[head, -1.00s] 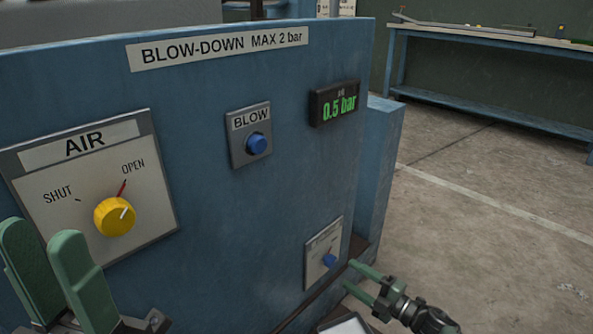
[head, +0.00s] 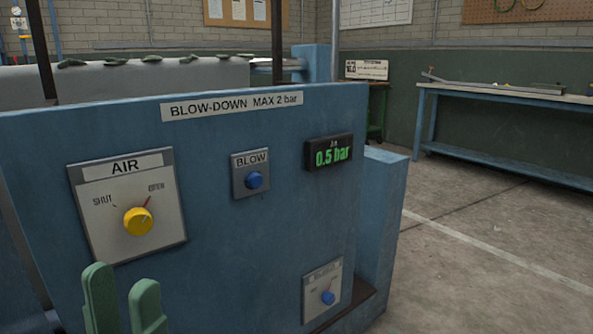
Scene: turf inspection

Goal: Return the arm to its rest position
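My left gripper (head: 123,281) shows at the bottom left, its two green fingers upright and apart with nothing between them. It is in front of the blue cabinet (head: 230,260), below the AIR panel (head: 90,213). The yellow knob (head: 138,221) on that panel has its pointer turned up and right, toward the OPEN mark. Only the gripper's fingers show; the rest of the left arm is out of the picture. My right gripper is not in view.
The cabinet also bears a blue BLOW button (head: 254,180), a display (head: 328,153) reading 0.5 bar and a small panel with a blue knob (head: 328,298). A workbench (head: 505,92) stands at the back right. The concrete floor (head: 480,270) on the right is clear.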

